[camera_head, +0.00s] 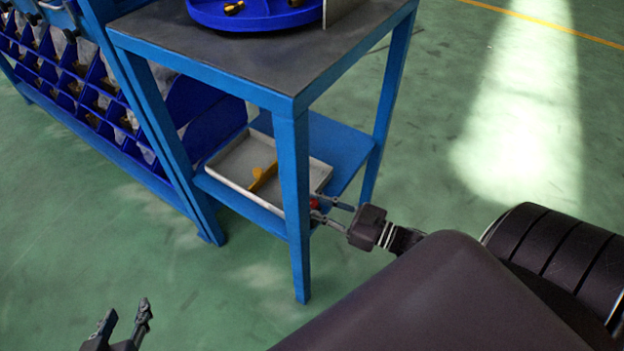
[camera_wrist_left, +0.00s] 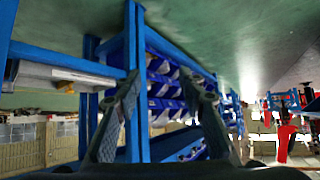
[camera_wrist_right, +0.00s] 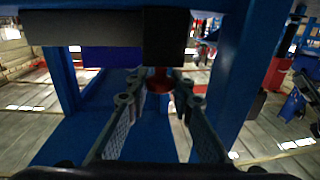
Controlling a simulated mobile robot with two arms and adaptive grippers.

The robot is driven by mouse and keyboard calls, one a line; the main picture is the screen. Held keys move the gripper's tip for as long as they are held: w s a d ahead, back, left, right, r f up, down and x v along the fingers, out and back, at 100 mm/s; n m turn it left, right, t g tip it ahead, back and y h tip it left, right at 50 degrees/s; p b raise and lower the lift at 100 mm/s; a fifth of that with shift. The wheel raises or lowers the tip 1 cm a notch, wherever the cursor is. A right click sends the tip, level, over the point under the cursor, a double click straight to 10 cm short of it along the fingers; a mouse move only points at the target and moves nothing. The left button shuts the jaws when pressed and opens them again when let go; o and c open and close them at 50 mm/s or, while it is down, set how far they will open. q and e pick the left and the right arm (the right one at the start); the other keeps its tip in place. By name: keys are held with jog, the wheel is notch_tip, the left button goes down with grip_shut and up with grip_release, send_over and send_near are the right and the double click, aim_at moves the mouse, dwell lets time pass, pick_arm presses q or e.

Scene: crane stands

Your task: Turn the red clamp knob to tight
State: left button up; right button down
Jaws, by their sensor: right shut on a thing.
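The red clamp knob (camera_head: 314,203) shows as a small red spot at the right end of the lower shelf, beside the table's front leg. In the right wrist view the red knob (camera_wrist_right: 160,82) sits between my right fingertips, just below a dark block (camera_wrist_right: 166,38). My right gripper (camera_head: 318,206) is shut on the knob. The fingers hide part of it, and its turn position cannot be read. My left gripper (camera_head: 127,322) is open and empty at the lower left, over the floor and away from the table.
A blue table (camera_head: 205,48) stands over the lower shelf; its front leg (camera_head: 292,180) is close to my right gripper. A grey tray (camera_head: 240,165) with a yellow piece (camera_head: 263,177) lies on the shelf. A blue round tray (camera_head: 255,18) is on top. Blue bins (camera_head: 75,85) stand left.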

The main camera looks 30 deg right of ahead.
jog(key=shift+r+m+t+h+p, duration=0.1)
jog(key=shift+m+t+h+p, duration=0.2)
jog(key=shift+m+h+p, duration=0.3)
jog(key=shift+m+t+h+p, duration=0.3)
jog(key=shift+h+p, duration=0.35)
jog(key=shift+h, duration=0.05)
pick_arm(q)
jog(key=shift+s+a+f+g+y+p, duration=0.45)
jog(key=shift+s+a+f+g, duration=0.95)
jog(key=shift+s, duration=1.9)
jog(key=shift+s+a+f+g+y+p, duration=0.4)
jog(key=shift+s+a+f+g, duration=0.35)
jog(key=shift+s+g, duration=1.85)
pick_arm(e)
jog(key=shift+m+h, duration=0.7)
jog(key=shift+h, duration=0.2)
jog(key=shift+t+h, duration=0.3)
jog(key=m+h+p, duration=0.2)
jog(key=h, duration=0.1)
pick_arm(q)
notch_tip(320, 180, down, 8)
jog(key=shift+d+f+t, duration=0.25)
jog(key=shift+t, duration=0.15)
pick_arm(e)
jog(key=shift+m+h, duration=0.3)
jog(key=shift+h, duration=0.1)
